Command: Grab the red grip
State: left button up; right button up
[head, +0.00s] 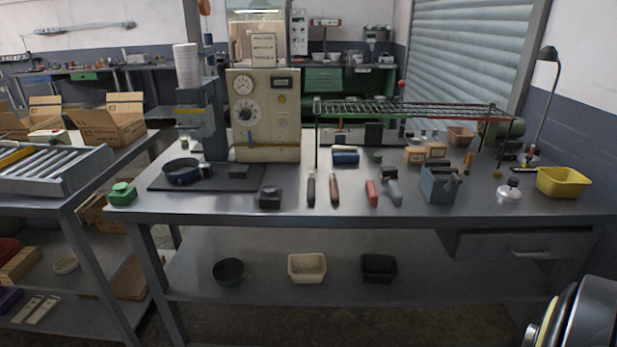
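The red grip (371,192) is a short red handle-like piece lying on the grey metal workbench (440,208), near its front edge and right of the middle. It lies with its length running front to back. A grey tool (392,188) lies close on its right. A brown-handled tool (334,188) and a dark-handled tool (311,189) lie to its left. Nothing covers the red grip. Neither of my grippers shows in the head view.
A dark pan (183,171) sits on a black mat at the left. A wire rack (410,110) stands over the bench behind the grip. A blue-grey holder (438,184) and yellow bin (563,182) stand to the right. Bare bench lies in front of the grip.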

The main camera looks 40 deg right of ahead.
aim_at(371, 189)
jog(key=z, duration=0.55)
jog(key=i, duration=1.4)
jog(key=z, duration=0.95)
